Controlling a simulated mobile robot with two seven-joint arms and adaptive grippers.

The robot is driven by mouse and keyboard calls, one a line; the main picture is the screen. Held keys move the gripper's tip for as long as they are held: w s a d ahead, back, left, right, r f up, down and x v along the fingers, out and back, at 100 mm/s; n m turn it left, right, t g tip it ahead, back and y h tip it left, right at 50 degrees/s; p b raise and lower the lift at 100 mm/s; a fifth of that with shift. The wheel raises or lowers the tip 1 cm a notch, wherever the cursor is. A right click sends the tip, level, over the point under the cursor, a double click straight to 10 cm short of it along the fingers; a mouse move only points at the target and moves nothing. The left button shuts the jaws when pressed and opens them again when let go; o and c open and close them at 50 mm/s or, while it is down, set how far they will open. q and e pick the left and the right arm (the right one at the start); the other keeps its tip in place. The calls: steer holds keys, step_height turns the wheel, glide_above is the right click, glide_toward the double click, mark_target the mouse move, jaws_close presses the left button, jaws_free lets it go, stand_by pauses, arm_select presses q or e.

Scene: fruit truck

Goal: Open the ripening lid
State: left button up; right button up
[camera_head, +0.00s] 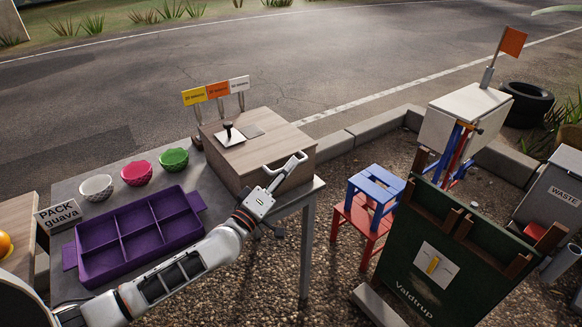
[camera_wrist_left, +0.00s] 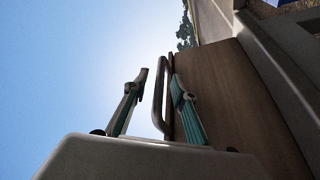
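The wooden ripening box (camera_head: 238,165) stands on the grey table; its flat wood-grain lid (camera_head: 280,132) looks closed. A metal bar handle (camera_wrist_left: 158,95) stands out from the wooden front in the left wrist view. My left gripper (camera_head: 286,165) is at the box's front right side; in the left wrist view its two teal-and-grey fingers (camera_wrist_left: 158,80) are spread, one on each side of the handle, with gaps visible. Whether a fingertip touches it I cannot tell. My right gripper is not in view.
A purple divided tray (camera_head: 130,235) and white, pink (camera_head: 136,172) and green (camera_head: 174,159) bowls are left of the box. A small black-knobbed plate (camera_head: 229,136) sits on the box top. Blue and red stools (camera_head: 376,188) and a green board (camera_head: 440,245) stand right.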

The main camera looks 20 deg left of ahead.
arm_select(q)
steer(key=shift+w+d+r, duration=0.1)
steer(key=shift+w+d, duration=0.1)
steer(key=shift+w, duration=0.3)
jaws_close()
steer(key=shift+w+r, duration=0.1)
steer(key=shift+r, duration=0.05)
